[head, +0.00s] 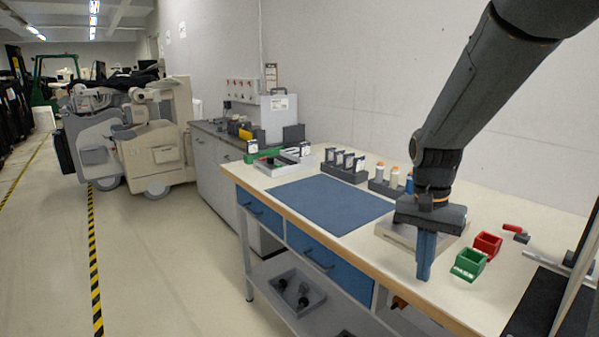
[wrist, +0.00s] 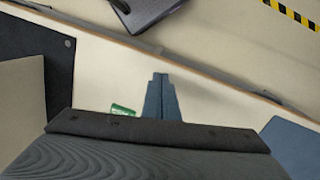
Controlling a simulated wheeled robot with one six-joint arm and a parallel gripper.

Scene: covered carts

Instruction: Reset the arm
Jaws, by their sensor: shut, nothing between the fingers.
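My gripper (head: 424,272) points straight down above the front part of the workbench (head: 520,280), to the right of the blue mat (head: 330,203). Its blue fingers are together with nothing between them. In the wrist view my gripper (wrist: 160,78) also shows its fingers closed, with the pale bench top and its front edge below. My arm comes down from the upper right and partly hides a light grey tray (head: 395,232) behind the gripper.
A green bin (head: 468,264) and a red bin (head: 487,245) stand just right of my gripper. Dark racks (head: 344,172) and small bottles (head: 395,175) stand along the back. A dark panel (head: 540,300) is at the right end. The blue mat is bare.

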